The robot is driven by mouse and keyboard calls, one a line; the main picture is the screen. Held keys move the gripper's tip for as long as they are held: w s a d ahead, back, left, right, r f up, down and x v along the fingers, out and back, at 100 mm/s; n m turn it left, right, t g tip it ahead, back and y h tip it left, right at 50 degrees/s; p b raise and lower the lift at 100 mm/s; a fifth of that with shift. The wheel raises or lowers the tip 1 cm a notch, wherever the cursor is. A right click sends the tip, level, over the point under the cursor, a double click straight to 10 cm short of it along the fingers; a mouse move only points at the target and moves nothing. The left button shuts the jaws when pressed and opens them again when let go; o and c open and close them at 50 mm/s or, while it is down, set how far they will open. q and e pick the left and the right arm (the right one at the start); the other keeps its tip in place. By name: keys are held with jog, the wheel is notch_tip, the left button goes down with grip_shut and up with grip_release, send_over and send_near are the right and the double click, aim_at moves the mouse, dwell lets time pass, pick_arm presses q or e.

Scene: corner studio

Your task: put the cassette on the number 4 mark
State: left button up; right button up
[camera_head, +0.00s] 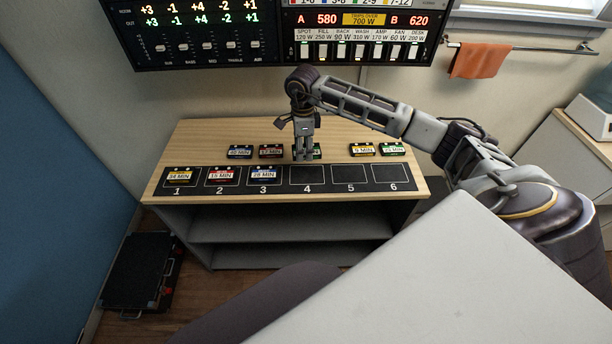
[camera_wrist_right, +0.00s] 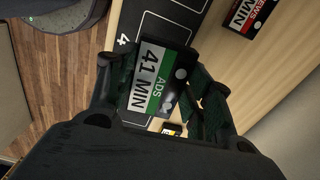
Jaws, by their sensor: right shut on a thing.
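The cassette (camera_wrist_right: 153,80), a black case with a white and green label reading "ADS 41 MIN", is between the fingers of my right gripper (camera_head: 304,157). The fingers are shut on it, and it also shows partly behind them in the head view (camera_head: 317,152). The gripper points down over the back part of the desk, just behind the number 4 mark (camera_head: 308,175). That mark is an empty outlined square on the black strip; its digit shows in the wrist view (camera_wrist_right: 123,39). I cannot tell whether the cassette touches the desk. My left gripper is not in view.
Marks 1, 2 and 3 hold a yellow (camera_head: 180,177), a red (camera_head: 221,176) and a blue-labelled cassette (camera_head: 264,175). Marks 5 (camera_head: 350,174) and 6 (camera_head: 389,173) are empty. Control panels hang above.

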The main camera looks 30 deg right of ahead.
jog(key=shift+s+m, duration=0.1)
jog(key=shift+m, duration=0.4)
jog(key=shift+f, duration=0.1)
send_over(304, 175)
jog(key=shift+f+p, duration=0.35)
jog(key=shift+f, duration=2.7)
jog(key=shift+f, duration=1.85)
jog(key=shift+f, duration=0.1)
jog(key=o, duration=1)
jog(key=shift+o, duration=0.2)
